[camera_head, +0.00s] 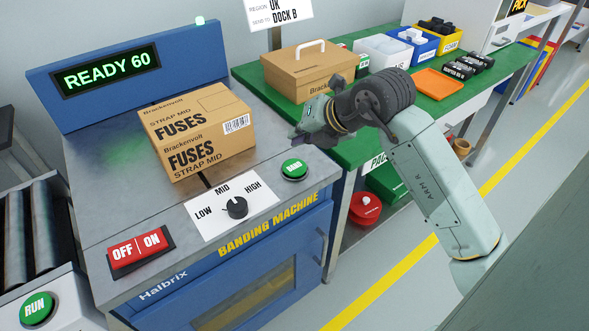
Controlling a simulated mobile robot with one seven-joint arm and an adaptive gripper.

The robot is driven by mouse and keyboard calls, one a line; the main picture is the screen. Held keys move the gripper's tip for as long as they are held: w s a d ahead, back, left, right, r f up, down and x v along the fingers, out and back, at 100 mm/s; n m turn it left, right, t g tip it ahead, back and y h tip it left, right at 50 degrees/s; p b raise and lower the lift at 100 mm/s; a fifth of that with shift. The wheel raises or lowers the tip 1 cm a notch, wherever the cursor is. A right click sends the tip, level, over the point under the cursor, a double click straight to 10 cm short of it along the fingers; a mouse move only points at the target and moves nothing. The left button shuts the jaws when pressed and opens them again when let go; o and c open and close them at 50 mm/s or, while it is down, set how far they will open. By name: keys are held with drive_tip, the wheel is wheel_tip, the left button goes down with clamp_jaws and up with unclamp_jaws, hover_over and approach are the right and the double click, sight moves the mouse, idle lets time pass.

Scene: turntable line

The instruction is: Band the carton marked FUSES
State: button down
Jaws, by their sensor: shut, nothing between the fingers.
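The brown carton marked FUSES (205,118), also printed STRAP MID, sits on the grey top of the blue banding machine (252,265). The display (106,72) reads READY 60, with a lit green lamp (200,21) above it. The black tension knob (237,208) stands among LOW, MID and HIGH; its pointer seems to face MID. The green BAND button (294,169) is at the right front of the top. The red OFF/ON switch (140,247) is at the left front. My gripper (296,134) is shut and empty, right of the carton and above the BAND button, apart from both.
A green bench (430,107) behind my arm holds a brown case (308,72), bins, an orange mat (438,83) and several black items (468,67). A roller conveyor (45,232) with a green RUN button (37,308) is at left. Red and green containers stand under the bench.

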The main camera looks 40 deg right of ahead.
sight(298, 165)
wheel_tip(298, 165, down, 3)
drive_tip(key=shift+f+b, duration=0.15)
drive_tip(key=shift+b, duration=0.8)
drive_tip(key=shift+f+b, duration=0.65)
drive_tip(key=shift+b, duration=0.1)
drive_tip(key=shift+f, duration=0.1)
drive_tip(key=shift+f+b, duration=0.35)
drive_tip(key=shift+b, duration=0.45)
drive_tip(key=shift+f+b, duration=0.5)
drive_tip(key=shift+b, duration=0.25)
idle(0.3)
drive_tip(key=shift+r, duration=0.1)
drive_tip(key=shift+r+p, duration=0.3)
drive_tip(key=shift+r, duration=0.6)
drive_tip(key=shift+r+p, duration=1)
drive_tip(key=shift+r, duration=1.5)
